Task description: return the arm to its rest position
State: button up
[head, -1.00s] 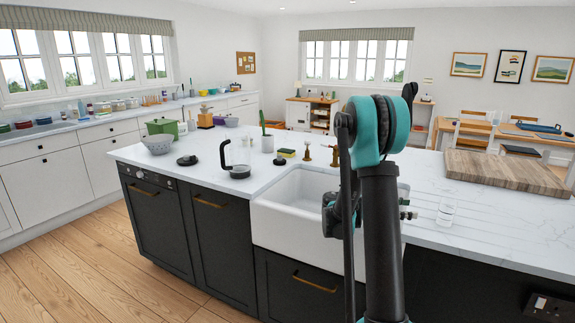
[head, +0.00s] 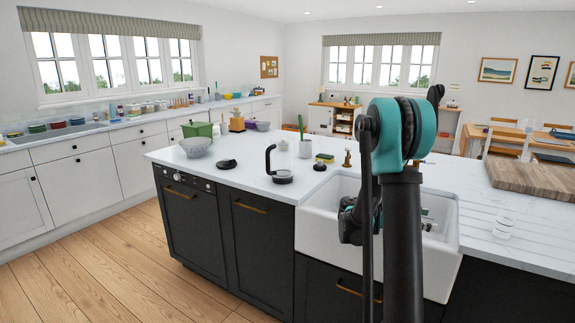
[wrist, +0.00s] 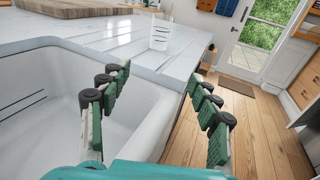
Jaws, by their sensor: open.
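My arm (head: 402,240) rises in front of the island in the head view, with a teal joint near its top, and it bends down toward the sink. My gripper (wrist: 160,82) shows in the wrist view with its green-padded fingers spread apart and nothing between them. It is over the front rim of the white sink (wrist: 45,100), with the floor visible to its right. In the head view my arm covers part of the sink (head: 318,240), and the gripper's fingers are mostly hidden behind it.
A clear glass (head: 504,224) stands on the draining grooves, also in the wrist view (wrist: 160,36). A wooden board (head: 530,177) lies behind it. A glass jug (head: 282,162), a grey colander (head: 196,147) and a green box (head: 197,129) stand on the counter. Floor (head: 130,260) at left is clear.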

jog(key=s+a+f+m+t+y, duration=0.4)
jog(key=s+a+f+m+y, duration=0.3)
jog(key=s+a+f+y, duration=0.2)
jog(key=shift+s+a+f+m+y, duration=0.2)
jog(key=shift+s+a+m+y, duration=0.2)
jog(key=shift+s+a, duration=0.5)
jog(key=s+a+f+m+t+y, duration=0.1)
jog(key=s+a+m+y, duration=0.1)
jog(key=s+a, duration=0.1)
jog(key=s+a+f+m+y, duration=0.2)
jog(key=s+a+m, duration=0.1)
jog(key=a, duration=0.3)
jog(key=s+a+f+m+t+y, duration=0.1)
jog(key=s+a+m+y, duration=0.1)
jog(key=a, duration=0.3)
jog(key=shift+s+a+f+m+t+y, duration=0.2)
jog(key=shift+s+f+m+t+y, duration=0.15)
jog(key=shift+s+y, duration=0.2)
jog(key=shift+c, duration=0.8)
jog(key=shift+a, duration=0.2)
jog(key=c, duration=0.4)
jog(key=shift+w+m, duration=0.1)
jog(key=shift+m, duration=0.15)
jog(key=shift+c, duration=0.2)
